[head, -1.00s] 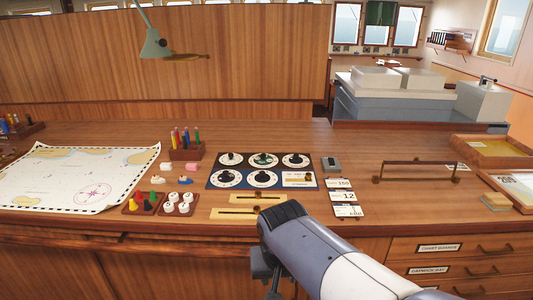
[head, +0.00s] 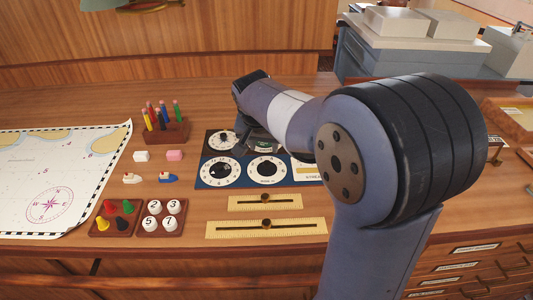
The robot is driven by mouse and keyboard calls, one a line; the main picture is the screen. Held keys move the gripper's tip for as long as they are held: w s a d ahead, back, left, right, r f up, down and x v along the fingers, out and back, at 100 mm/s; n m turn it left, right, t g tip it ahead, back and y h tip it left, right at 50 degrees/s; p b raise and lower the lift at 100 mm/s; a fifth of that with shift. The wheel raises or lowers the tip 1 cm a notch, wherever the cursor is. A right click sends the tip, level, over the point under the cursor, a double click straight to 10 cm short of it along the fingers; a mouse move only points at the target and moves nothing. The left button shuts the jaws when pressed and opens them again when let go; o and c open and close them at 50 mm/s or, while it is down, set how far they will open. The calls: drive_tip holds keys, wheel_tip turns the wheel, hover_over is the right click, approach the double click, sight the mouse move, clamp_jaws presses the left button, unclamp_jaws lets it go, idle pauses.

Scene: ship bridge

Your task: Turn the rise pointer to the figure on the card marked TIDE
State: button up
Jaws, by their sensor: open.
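The dark blue dial panel (head: 203,184) lies on the desk, with round white dials bearing black pointer knobs. The top left dial (head: 218,146), lower left dial (head: 213,181) and lower middle dial (head: 267,182) show. I cannot read which dial is marked rise. My gripper (head: 245,143) hangs over the panel's upper row, between the top left dial and the top middle dial (head: 264,149); it is open, its fingers small and partly hidden by the wrist. My arm hides the panel's right end and the cards beside it, so the TIDE card is not visible.
Two brass slider strips (head: 240,203) (head: 230,229) lie in front of the panel. Left of it are a pencil holder (head: 165,131), erasers, small boats, a tray of coloured pawns (head: 96,228), a tray of numbered pieces (head: 148,230) and the chart (head: 30,205).

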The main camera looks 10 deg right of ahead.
sight(267, 163)
drive_tip(key=p+x, duration=0.1)
drive_tip(key=x, duration=0.8)
drive_tip(key=shift+f, duration=0.3)
clamp_jaws()
